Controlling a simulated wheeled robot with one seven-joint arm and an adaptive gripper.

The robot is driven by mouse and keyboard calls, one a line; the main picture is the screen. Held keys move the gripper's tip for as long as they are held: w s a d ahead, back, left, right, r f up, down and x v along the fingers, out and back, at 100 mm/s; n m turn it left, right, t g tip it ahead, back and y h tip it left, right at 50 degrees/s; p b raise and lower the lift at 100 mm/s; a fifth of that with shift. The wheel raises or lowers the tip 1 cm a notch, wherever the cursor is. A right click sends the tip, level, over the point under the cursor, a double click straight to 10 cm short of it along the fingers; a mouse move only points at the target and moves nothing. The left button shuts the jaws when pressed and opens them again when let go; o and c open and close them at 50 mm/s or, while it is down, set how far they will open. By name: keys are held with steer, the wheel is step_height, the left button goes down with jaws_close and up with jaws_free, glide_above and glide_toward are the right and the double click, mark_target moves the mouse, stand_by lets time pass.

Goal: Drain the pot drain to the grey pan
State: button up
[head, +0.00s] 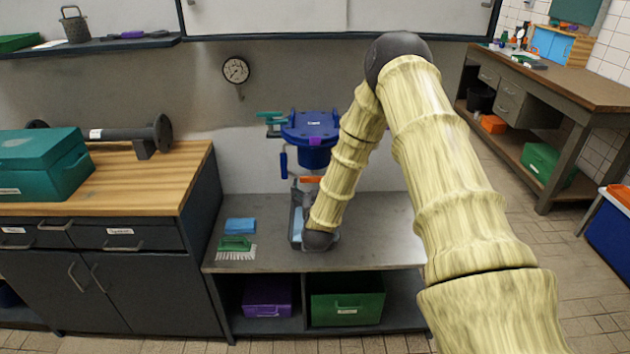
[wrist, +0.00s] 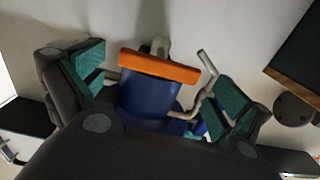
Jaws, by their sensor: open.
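The blue pot (head: 312,128) with its wide lid is mounted at the wall above the grey bench. An orange handle bar (head: 312,179) shows below it; in the wrist view the orange bar (wrist: 160,67) crosses in front of a blue body (wrist: 148,98). The grey pan (head: 296,232) appears to stand on the bench below, partly covered by my arm. My gripper (wrist: 158,76) is open, its teal-padded fingers apart on either side of the orange bar and blue body. Contact cannot be told. My arm mostly hides the gripper in the head view.
A green brush (head: 235,245) and blue cloth (head: 240,226) lie on the bench, left of the pan. A wooden counter with a teal toolbox (head: 40,165) stands left. Purple (head: 267,297) and green bins (head: 346,303) sit underneath. The bench's right part is clear.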

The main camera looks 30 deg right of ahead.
mark_target(315, 175)
steer(key=shift+x, duration=1.2)
steer(key=c, duration=0.8)
